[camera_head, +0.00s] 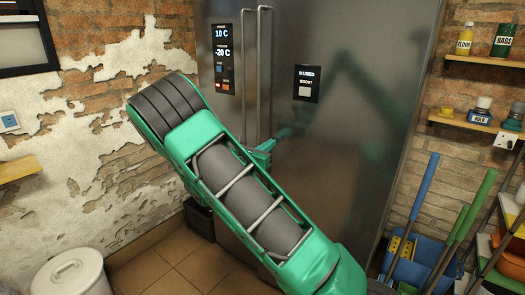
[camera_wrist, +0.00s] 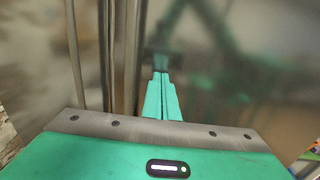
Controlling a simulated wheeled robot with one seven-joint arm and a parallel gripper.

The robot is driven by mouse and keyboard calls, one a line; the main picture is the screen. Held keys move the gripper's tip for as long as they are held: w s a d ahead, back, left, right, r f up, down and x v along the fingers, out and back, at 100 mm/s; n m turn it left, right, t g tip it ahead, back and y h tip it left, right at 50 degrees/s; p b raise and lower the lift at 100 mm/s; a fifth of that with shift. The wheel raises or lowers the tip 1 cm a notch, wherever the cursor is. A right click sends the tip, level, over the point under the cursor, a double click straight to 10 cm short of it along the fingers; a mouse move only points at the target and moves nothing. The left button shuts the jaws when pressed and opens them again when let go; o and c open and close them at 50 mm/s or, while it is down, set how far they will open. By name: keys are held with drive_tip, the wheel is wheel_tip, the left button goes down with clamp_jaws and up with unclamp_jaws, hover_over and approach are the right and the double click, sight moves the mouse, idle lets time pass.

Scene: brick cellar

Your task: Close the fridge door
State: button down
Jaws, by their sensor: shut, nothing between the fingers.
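The fridge is tall, in brushed steel, with two doors side by side and a vertical bar handle on each near the middle. The left door (camera_head: 226,120) carries a lit temperature display. The wide right door (camera_head: 350,130) carries a small black panel and mirrors my arm. I cannot tell whether either door stands slightly ajar. My gripper (camera_head: 270,146) is shut and empty, close to the right door just right of the handles (camera_head: 258,70). In the wrist view, the closed fingers (camera_wrist: 161,82) point at the steel right door (camera_wrist: 240,70); I cannot tell whether they touch it.
A white lidded bin (camera_head: 72,274) stands at the lower left. Right of the fridge are a blue bucket (camera_head: 425,262) with long-handled tools and wall shelves (camera_head: 475,122) with bottles and jars. Tiled floor (camera_head: 165,268) shows free at the lower left.

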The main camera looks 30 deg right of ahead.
drive_tip(key=shift+w+d, duration=0.1)
drive_tip(key=shift+d, duration=0.1)
drive_tip(key=x, duration=0.3)
drive_tip(key=shift+w+d, duration=0.3)
drive_tip(key=shift+w, duration=0.05)
drive_tip(key=shift+a, duration=0.15)
drive_tip(key=w+v, duration=0.1)
drive_tip(key=v, duration=1.2)
drive_tip(key=shift+a, duration=0.6)
